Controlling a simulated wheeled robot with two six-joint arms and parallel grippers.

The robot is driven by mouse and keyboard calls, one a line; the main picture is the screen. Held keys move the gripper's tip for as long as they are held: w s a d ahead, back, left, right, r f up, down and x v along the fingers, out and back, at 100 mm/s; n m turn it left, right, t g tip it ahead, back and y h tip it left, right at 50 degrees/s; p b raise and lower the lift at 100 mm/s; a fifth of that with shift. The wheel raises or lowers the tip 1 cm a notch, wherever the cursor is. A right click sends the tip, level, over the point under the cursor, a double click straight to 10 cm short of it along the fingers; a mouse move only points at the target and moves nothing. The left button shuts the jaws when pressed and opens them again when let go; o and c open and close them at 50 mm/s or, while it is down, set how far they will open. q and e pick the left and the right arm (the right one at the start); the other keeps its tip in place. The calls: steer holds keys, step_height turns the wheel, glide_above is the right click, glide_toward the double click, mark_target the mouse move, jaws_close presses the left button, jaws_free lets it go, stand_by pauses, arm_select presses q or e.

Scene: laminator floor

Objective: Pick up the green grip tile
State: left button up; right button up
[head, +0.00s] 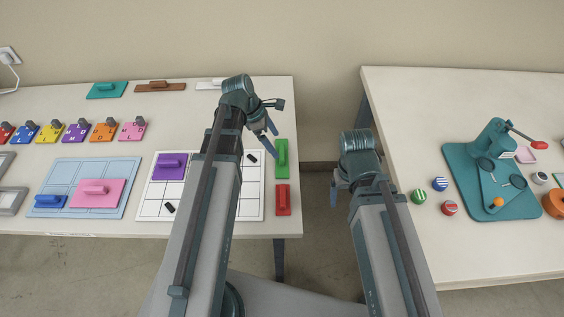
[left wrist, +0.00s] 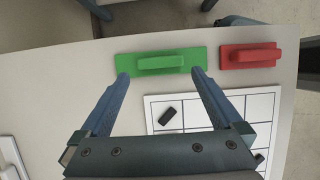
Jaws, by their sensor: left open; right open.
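The green grip tile (head: 281,160) lies near the right edge of the left table, a flat green plate with a raised green bar on top. In the left wrist view the green grip tile (left wrist: 160,62) lies just ahead of my left gripper (left wrist: 161,73). The jaws are open and empty, with the tips at the tile's near edge and the raised bar between and beyond them. In the head view my left gripper (head: 272,140) is beside the tile's upper left. My right gripper (head: 338,188) hangs over the gap between the tables, mostly hidden behind its wrist.
A red grip tile (head: 283,200) lies close beside the green one. A white grid board (head: 253,209) with a purple tile (head: 171,166) and small black pieces is to the left. The left table's edge runs close by the green tile. The right table holds a teal press (head: 470,175).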

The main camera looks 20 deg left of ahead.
mark_target(281, 152)
arm_select(q)
steer(key=shift+b+x, duration=2.4)
steer(key=shift+x, duration=0.35)
steer(key=shift+r, duration=0.15)
steer(key=c, duration=1.5)
steer(key=shift+c, duration=0.2)
step_height(281, 152, up, 10)
steer(key=p, duration=1)
